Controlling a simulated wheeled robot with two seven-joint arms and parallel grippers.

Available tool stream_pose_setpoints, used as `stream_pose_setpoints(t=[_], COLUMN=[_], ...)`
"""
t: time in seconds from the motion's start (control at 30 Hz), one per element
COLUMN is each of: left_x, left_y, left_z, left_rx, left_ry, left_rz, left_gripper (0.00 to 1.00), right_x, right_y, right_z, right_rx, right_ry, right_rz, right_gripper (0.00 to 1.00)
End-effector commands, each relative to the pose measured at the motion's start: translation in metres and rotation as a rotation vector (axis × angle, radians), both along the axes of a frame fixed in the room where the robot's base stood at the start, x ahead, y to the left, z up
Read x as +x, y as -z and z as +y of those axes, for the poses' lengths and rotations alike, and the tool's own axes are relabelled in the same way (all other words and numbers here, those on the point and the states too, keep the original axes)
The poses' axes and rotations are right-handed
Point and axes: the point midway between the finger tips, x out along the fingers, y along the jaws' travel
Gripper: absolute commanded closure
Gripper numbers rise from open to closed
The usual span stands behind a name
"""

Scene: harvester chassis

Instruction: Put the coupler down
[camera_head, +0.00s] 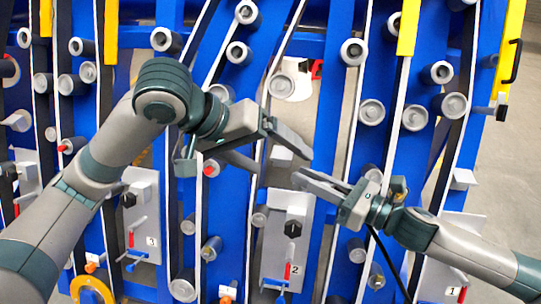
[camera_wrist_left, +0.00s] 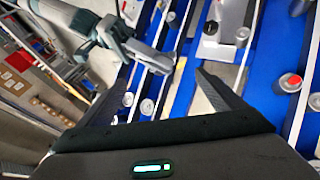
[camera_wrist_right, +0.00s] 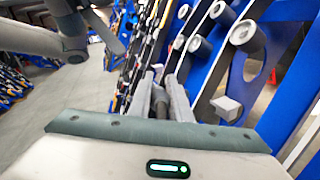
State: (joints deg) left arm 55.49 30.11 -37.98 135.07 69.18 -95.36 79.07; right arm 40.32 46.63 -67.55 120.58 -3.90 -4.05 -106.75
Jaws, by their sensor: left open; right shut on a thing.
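My right gripper (camera_head: 300,178) comes in from the right in the head view, and its fingers point left in front of the blue chassis. In the right wrist view, its fingers (camera_wrist_right: 158,78) are close together around a small dark grey piece, probably the coupler (camera_wrist_right: 160,97). The fingers hide much of its shape, and I cannot make it out in the head view. My left gripper (camera_head: 282,160) is open and empty, just above and left of the right fingertips. In the left wrist view, the left fingers (camera_wrist_left: 163,80) are spread apart with nothing between them.
The blue chassis (camera_head: 228,45) fills the background, with grey rollers (camera_head: 282,86) and belts. Grey plates marked 3 (camera_head: 143,190), 2 (camera_head: 273,245) and 1 (camera_head: 433,275) carry handles and knobs. The two grippers are close together. Bare floor (camera_head: 508,190) shows at the right.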

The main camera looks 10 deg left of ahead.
Motion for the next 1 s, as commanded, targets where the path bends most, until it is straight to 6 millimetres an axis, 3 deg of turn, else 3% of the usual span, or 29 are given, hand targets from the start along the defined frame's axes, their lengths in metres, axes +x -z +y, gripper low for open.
stream_pose_setpoints(t=[0.2, 0.57, 0.77, 1.0], left_x=[-0.012, -0.012, -0.009, 0.0], left_y=[-0.01, -0.01, -0.004, 0.017], left_z=[0.003, 0.002, -0.003, -0.017], left_rx=[0.031, 0.03, 0.028, 0.029], left_ry=[0.018, 0.018, 0.018, 0.017], left_rz=[-0.042, -0.041, -0.04, -0.037], left_gripper=[0.11, 0.11, 0.11, 0.11], right_x=[0.0, 0.0, 0.0, 0.0], right_y=[0.0, 0.0, 0.0, 0.0], right_z=[0.0, 0.0, 0.0, 0.0], right_rx=[0.001, 0.001, 0.001, 0.001], right_ry=[0.0, 0.0, 0.0, 0.0], right_rz=[0.0, 0.0, 0.0, 0.0], right_gripper=[1.0, 1.0, 1.0, 1.0])
